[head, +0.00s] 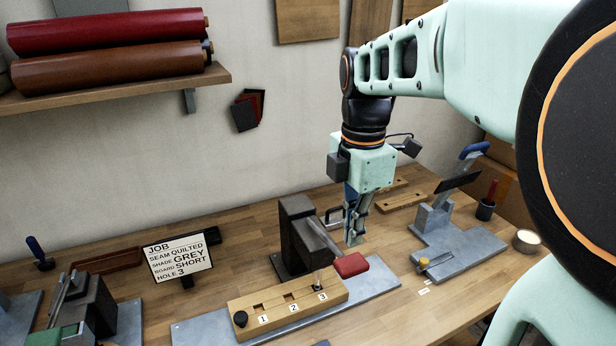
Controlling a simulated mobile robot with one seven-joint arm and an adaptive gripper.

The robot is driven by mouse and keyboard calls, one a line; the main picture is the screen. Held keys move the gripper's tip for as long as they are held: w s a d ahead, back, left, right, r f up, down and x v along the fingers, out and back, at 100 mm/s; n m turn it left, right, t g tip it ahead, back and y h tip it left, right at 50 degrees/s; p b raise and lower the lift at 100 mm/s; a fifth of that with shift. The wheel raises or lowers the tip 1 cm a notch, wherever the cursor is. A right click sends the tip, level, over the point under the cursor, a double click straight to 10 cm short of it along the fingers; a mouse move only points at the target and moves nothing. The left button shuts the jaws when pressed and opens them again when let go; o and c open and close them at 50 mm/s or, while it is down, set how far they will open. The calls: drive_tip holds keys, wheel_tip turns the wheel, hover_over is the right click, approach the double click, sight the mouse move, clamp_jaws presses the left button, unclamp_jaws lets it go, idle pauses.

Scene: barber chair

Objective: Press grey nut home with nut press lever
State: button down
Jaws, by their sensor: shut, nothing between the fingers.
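The nut press (298,235) stands mid-bench, a dark upright on a grey metal base plate. Its lever ends in a red grip (350,265), which lies low at the front right of the press. A wooden board (275,315) with positions marked 1, 2 and 3 lies across the base plate. A thin metal rod (318,277) comes down over the position marked 3. I cannot make out the grey nut there. My gripper (353,240) points down, shut and empty, just above and behind the red grip. I cannot tell whether they touch.
A job card (178,258) reads quilted, grey, short, hole 3. Another metal press (445,225) with a blue handle stands right, beside a dark cup (485,210). More tooling (90,305) fills the left front. Bare bench shows between the middle and right presses.

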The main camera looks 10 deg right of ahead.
sight(350, 261)
drive_tip(key=shift+f, duration=2.1)
